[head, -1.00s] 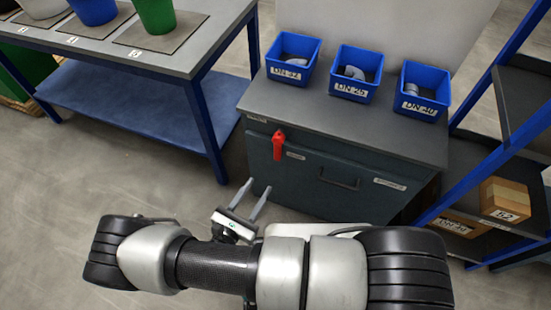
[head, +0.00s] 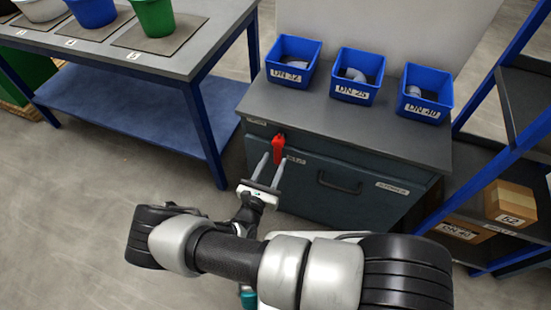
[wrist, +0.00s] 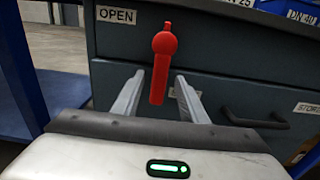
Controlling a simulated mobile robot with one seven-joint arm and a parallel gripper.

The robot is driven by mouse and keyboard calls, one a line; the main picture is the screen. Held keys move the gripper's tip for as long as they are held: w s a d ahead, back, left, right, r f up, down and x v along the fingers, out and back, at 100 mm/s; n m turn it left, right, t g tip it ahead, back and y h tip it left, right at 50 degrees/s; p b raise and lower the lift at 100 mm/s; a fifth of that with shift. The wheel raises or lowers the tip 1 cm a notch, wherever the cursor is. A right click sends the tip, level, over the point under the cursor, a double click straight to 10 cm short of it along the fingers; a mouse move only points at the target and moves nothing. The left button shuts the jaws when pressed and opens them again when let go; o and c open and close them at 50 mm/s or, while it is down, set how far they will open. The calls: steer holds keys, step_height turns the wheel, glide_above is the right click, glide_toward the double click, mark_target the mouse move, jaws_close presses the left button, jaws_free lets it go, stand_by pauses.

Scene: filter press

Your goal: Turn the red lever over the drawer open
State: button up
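The red lever (head: 278,149) is on the front of the dark grey cabinet, near its upper left, above the drawer (head: 330,185). In the wrist view the lever (wrist: 161,67) hangs nearly straight down from its round hub, with a small tip on top. An OPEN label (wrist: 116,15) is to the left of the hub. My gripper (head: 268,158) is open and points at the cabinet front. In the wrist view its fingers (wrist: 160,95) stand on either side of the lever's lower part, with gaps on both sides. I cannot tell how deep the fingers reach relative to the lever.
The drawer has a dark handle (head: 339,184). Blue bins (head: 356,75) stand on the cabinet top (head: 390,130). A blue-legged table (head: 110,50) with buckets is at the left. A shelf rack with cartons (head: 510,204) is at the right. Floor is clear at the left front.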

steer(key=shift+x, duration=1.35)
jaws_close()
